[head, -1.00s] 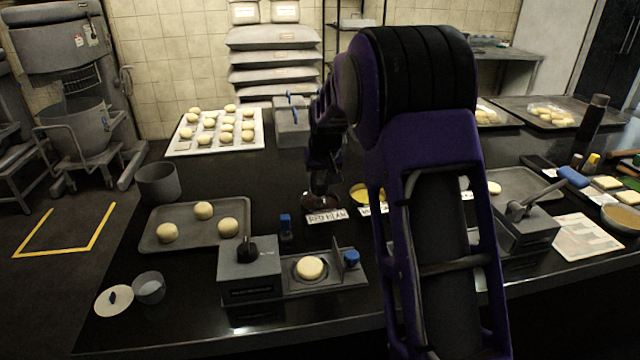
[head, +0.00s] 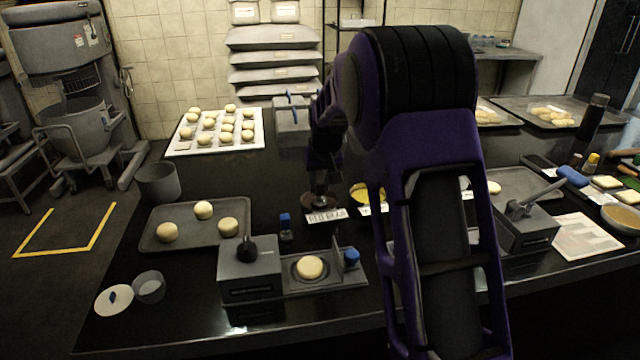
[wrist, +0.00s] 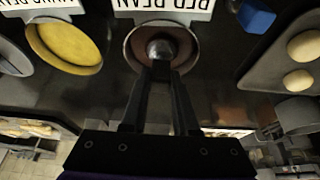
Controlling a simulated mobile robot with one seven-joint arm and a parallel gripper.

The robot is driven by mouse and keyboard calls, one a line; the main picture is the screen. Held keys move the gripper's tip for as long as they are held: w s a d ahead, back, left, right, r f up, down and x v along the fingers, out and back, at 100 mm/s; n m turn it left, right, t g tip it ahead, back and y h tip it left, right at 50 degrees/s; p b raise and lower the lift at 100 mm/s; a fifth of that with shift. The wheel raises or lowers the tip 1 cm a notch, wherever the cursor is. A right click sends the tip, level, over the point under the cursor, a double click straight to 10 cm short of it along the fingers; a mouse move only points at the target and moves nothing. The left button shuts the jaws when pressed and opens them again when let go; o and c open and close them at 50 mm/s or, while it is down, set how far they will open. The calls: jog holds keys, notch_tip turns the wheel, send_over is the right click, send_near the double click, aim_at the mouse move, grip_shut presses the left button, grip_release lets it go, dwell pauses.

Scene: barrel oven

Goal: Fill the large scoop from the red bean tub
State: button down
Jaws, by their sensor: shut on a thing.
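The red bean tub (wrist: 133,50) is a round tub with dark reddish-brown paste in it, behind a white "RED BEAN" label (head: 327,215). My gripper (wrist: 160,72) is over the tub, pointing down into it. It is shut on the large scoop (wrist: 159,47), whose rounded metal bowl shows beyond the fingertips, within the tub's rim. In the head view my gripper (head: 320,183) is partly hidden by its own arm, and the tub (head: 308,201) is small and dark. I cannot tell how much paste is in the scoop.
A tub of yellow paste (head: 368,192) stands just right of the red bean tub. A dough tray (head: 185,238) lies to the left.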

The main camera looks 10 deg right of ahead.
jog(key=shift+s+f, duration=0.1)
jog(key=shift+f, duration=0.1)
jog(key=shift+r+p, duration=2.55)
jog(key=shift+r, duration=1.1)
